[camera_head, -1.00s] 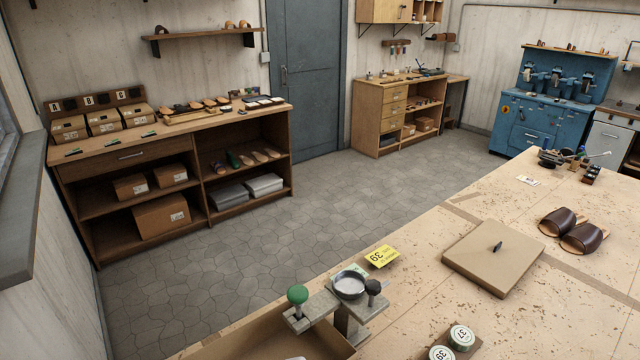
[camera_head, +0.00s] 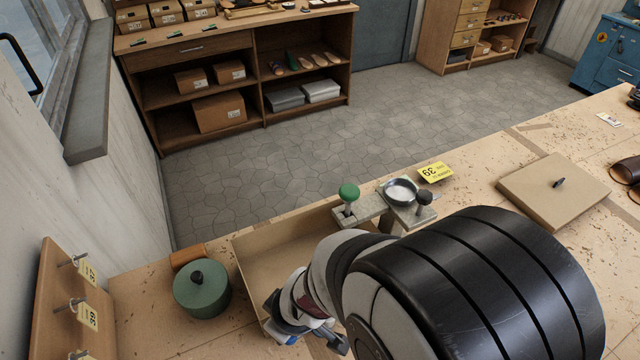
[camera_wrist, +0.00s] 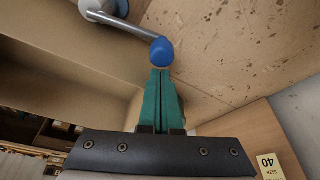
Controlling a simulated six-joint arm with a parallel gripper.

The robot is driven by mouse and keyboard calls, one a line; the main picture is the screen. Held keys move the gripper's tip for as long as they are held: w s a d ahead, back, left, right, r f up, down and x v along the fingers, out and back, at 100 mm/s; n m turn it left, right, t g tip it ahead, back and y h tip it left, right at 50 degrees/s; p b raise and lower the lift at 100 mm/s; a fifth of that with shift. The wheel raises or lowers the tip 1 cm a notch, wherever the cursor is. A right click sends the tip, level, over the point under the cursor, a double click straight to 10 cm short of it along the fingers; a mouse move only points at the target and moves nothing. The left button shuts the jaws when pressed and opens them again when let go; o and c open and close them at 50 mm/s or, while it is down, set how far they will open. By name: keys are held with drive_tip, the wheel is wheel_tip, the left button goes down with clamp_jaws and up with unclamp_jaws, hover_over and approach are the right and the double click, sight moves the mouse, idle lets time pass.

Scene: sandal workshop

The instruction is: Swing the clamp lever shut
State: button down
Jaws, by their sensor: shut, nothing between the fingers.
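In the wrist view, a metal lever rod (camera_wrist: 122,24) runs from the top left to a rounded blue knob (camera_wrist: 162,52) at its end. I take it to be the clamp lever. My gripper (camera_wrist: 161,74) has its two teal fingers together, with nothing between them. The fingertips are right at the knob's near side; I cannot tell whether they touch it. In the head view my own arm covers the clamp area, so the lever and fingertips cannot be made out there.
An open box (camera_head: 256,246) lies left of my arm. A fixture with a green knob (camera_head: 348,192) and round metal dish (camera_head: 400,190) stands behind it. A green lidded pot (camera_head: 203,292) and hook board (camera_head: 66,310) are left. A flat brown board (camera_head: 530,205) lies right.

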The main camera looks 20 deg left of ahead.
drive_tip(key=shift+s+d+n+g, duration=0.2)
drive_tip(key=shift+s+n+g, duration=0.1)
drive_tip(key=shift+n, duration=0.6)
drive_tip(key=shift+s+d+n, duration=0.1)
drive_tip(key=shift+d+n, duration=0.05)
drive_tip(key=shift+n, duration=0.35)
drive_tip(key=shift+s+d+n+g, duration=0.25)
drive_tip(key=shift+d+n+g, duration=0.15)
drive_tip(key=shift+n, duration=0.3)
drive_tip(key=d+n+g+h, duration=0.1)
drive_tip(key=d+n+g, duration=0.1)
drive_tip(key=d+n, duration=0.7)
drive_tip(key=shift+d+g, duration=0.2)
drive_tip(key=shift+g, duration=0.2)
